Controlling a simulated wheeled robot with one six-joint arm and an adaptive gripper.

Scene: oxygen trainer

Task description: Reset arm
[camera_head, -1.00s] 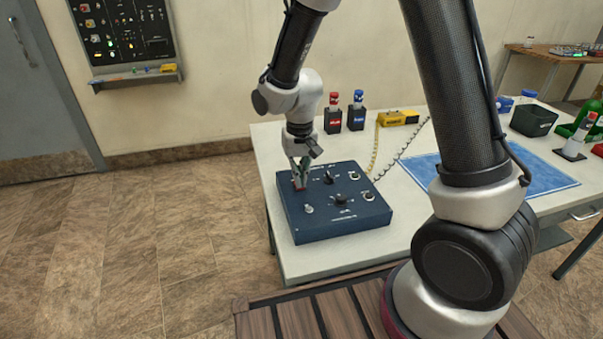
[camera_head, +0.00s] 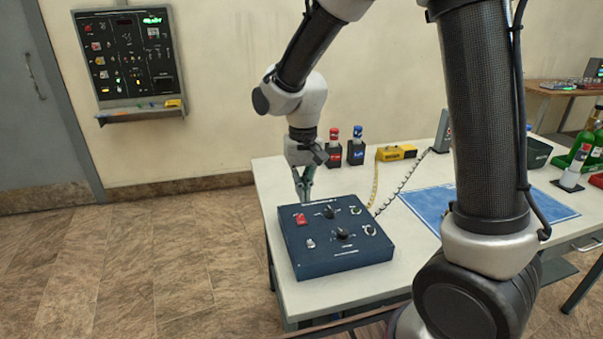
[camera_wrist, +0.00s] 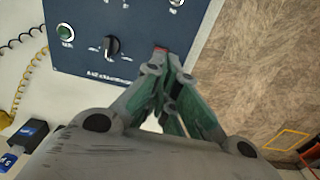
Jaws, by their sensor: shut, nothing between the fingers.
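My gripper (camera_head: 304,192) is shut and empty. In the head view it points down behind the far left corner of the dark blue control box (camera_head: 345,258), above the table. The box has a red switch (camera_head: 301,219) near its far left corner, black knobs and a small toggle (camera_head: 310,243). In the wrist view my gripper (camera_wrist: 168,65) has its fingers together over the box's edge. The box (camera_wrist: 95,70) fills the upper left there. A bit of red shows at the fingertips, and the rest of that switch is hidden.
Red-capped and blue-capped bottles (camera_head: 356,145) stand in black holders behind the box. A yellow case (camera_head: 396,152) with coiled cords lies to their right. A blue mat (camera_head: 428,214) covers the table's middle. Open floor lies left of the table.

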